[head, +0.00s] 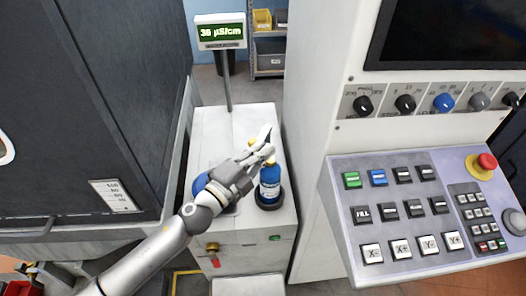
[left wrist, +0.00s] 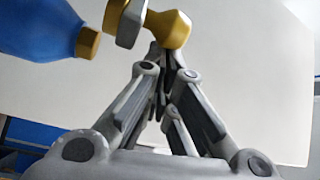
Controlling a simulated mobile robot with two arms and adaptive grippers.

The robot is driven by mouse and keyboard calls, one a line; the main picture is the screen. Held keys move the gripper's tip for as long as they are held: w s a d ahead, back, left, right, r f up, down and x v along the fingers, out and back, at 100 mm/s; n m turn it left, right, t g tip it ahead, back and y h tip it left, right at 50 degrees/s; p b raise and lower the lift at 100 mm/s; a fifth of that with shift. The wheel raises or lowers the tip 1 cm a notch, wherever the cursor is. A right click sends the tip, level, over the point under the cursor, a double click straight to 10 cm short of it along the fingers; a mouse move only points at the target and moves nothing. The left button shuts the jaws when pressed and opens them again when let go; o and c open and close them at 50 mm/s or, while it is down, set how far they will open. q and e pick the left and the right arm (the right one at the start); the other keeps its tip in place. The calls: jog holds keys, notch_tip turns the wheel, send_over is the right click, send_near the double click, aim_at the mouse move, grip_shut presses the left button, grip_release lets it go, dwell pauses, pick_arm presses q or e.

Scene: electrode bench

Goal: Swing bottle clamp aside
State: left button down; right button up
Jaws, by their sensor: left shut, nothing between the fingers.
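A blue bottle (head: 270,182) with a pale label stands upright in a dark round holder (head: 271,202) on the white cabinet. Its shoulder and gold cap show at the upper left of the left wrist view (left wrist: 88,43). I take the gold knob (left wrist: 172,28) with a grey piece (left wrist: 125,22) beside it to be part of the bottle clamp. My left gripper (head: 267,152) is shut and empty, close above the bottle in the head view. In the left wrist view its fingertips (left wrist: 170,58) meet just below the gold knob; I cannot tell whether they touch it. My right gripper is out of view.
A conductivity display (head: 220,32) stands on a pole behind the cabinet (head: 236,118). A large machine with a button panel (head: 405,215) stands close on the right. A dark enclosure (head: 110,110) stands on the left. A blue rounded thing (head: 200,184) is partly hidden by my left arm.

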aim_at(251, 144)
pick_arm(q)
jog(key=shift+a+m+g+h, duration=0.35)
jog(key=shift+m+g+h, duration=0.25)
jog(key=shift+m+h, duration=0.15)
jog(key=a, duration=0.1)
jog(key=w+a+g+h+b, duration=0.1)
jog(key=a, duration=0.1)
jog(key=shift+a+m, duration=0.1)
jog(key=shift+m, duration=0.15)
jog(key=shift+w+a+b, duration=0.2)
jog(key=shift+w+a, duration=0.15)
jog(key=shift+a, duration=0.3)
jog(key=shift+w+a+b, duration=0.15)
jog(key=shift+w+a, duration=0.15)
jog(key=shift+a, duration=0.35)
